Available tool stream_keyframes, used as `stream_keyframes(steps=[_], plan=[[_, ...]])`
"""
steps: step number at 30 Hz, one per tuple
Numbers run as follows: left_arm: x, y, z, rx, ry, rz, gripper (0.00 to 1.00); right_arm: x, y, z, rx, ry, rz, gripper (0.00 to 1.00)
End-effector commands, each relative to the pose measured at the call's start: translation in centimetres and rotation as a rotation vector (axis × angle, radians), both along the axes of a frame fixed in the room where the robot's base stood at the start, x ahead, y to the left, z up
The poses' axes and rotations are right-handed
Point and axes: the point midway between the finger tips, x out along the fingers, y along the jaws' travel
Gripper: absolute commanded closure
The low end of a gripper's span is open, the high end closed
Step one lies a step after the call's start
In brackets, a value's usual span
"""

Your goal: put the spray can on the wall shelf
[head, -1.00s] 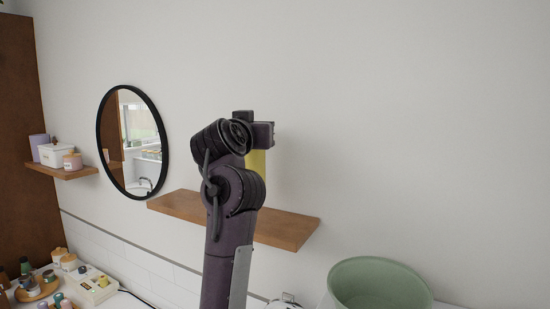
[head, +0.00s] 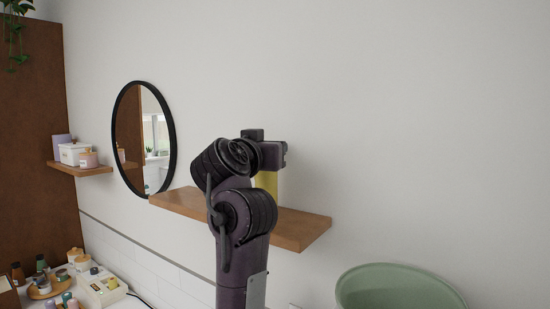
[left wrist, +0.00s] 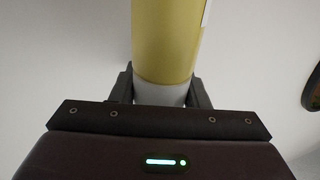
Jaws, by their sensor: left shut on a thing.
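The yellow spray can (head: 267,183) hangs upright below my left gripper (head: 268,150), mostly hidden behind my left arm in the head view. In the left wrist view, my left gripper (left wrist: 160,92) is shut on the can's pale grey end, and the yellow body (left wrist: 166,40) extends away from the jaws. The wooden wall shelf (head: 300,228) runs behind my arm. The can's lower end appears at the shelf's top surface, but I cannot tell whether it touches. My right gripper is not in view.
A round black-framed mirror (head: 144,140) hangs left of the arm. A smaller shelf (head: 85,170) holds several containers at far left. A green basin (head: 395,288) is at lower right. The visible right part of the wall shelf is bare.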

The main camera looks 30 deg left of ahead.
Motion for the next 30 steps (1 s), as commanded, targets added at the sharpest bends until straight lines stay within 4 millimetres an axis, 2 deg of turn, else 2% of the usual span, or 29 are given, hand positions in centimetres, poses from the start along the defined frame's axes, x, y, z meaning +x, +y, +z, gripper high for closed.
stream_keyframes(steps=[3, 4, 9, 15, 20, 23, 30], plan=[[0.1, 0.0, -0.1, -0.003, 0.007, -0.002, 0.97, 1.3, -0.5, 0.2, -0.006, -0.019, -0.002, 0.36], [0.2, 0.0, -0.2, -0.003, 0.008, -0.002, 0.56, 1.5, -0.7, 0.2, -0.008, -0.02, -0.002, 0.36], [0.2, 0.0, -0.2, -0.003, 0.007, -0.001, 0.36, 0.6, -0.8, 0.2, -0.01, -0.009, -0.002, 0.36], [0.2, 0.0, -0.1, -0.003, 0.007, -0.001, 0.36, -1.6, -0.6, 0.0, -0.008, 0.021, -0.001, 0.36], [-0.5, 0.0, 0.0, -0.001, 0.005, 0.002, 0.36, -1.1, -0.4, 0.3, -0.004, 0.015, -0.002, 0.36], [-1.9, -0.1, 0.1, 0.0, 0.004, 0.004, 0.36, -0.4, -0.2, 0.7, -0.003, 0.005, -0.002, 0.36], [-6.9, -0.8, 0.2, 0.004, 0.005, 0.004, 0.36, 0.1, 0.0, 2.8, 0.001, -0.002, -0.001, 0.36]])
